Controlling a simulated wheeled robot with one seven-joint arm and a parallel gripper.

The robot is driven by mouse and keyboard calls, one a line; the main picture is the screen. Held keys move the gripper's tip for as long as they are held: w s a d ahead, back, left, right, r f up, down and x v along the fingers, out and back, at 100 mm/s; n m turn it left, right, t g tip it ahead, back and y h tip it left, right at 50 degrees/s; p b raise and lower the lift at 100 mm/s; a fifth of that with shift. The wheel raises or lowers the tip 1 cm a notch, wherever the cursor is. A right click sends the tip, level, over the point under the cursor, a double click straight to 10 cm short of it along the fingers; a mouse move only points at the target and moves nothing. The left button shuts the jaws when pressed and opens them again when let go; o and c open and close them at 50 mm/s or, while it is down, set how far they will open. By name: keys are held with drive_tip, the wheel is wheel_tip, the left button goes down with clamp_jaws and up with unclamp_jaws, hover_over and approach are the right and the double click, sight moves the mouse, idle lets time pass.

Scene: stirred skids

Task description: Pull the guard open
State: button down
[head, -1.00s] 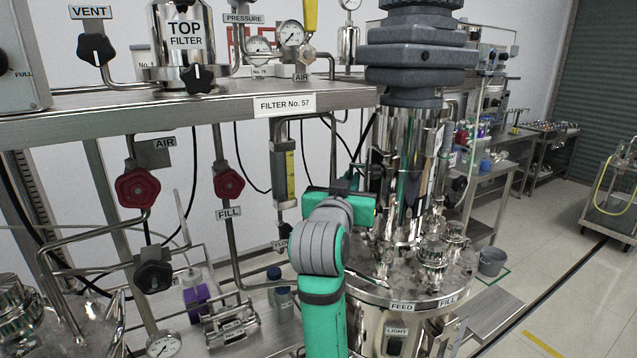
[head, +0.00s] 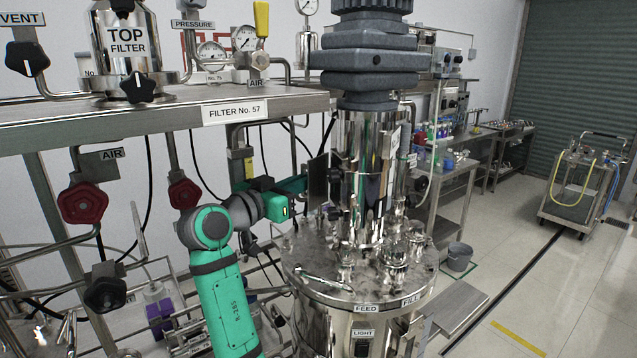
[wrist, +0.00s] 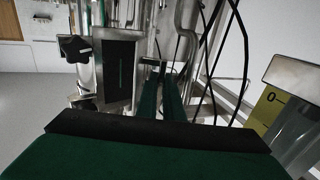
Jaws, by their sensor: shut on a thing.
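The guard (head: 317,182) is a dark upright panel at the left side of the shiny stirrer column (head: 375,175) in the head view. In the wrist view it looks like a dark panel (wrist: 118,72) with a bright metal edge, left of the fingers. My gripper (head: 303,186) reaches it from the left, above the vessel lid. In the wrist view my two green fingers (wrist: 160,82) are close together on a small metal piece at their tips, which looks like the guard's handle. The exact contact is small and partly hidden.
The vessel lid (head: 335,284) with several fittings lies below my gripper. A pipe rack with red valve knobs (head: 82,203) and a steel shelf (head: 150,112) stands at the left. Black cables hang behind. Open floor (head: 540,290) lies at the right.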

idle(0.4)
drive_tip(key=c, duration=2.2)
unclamp_jaws()
drive_tip(key=v, duration=1)
drive_tip(key=shift+s+a, duration=0.25)
drive_tip(key=shift+a, duration=0.1)
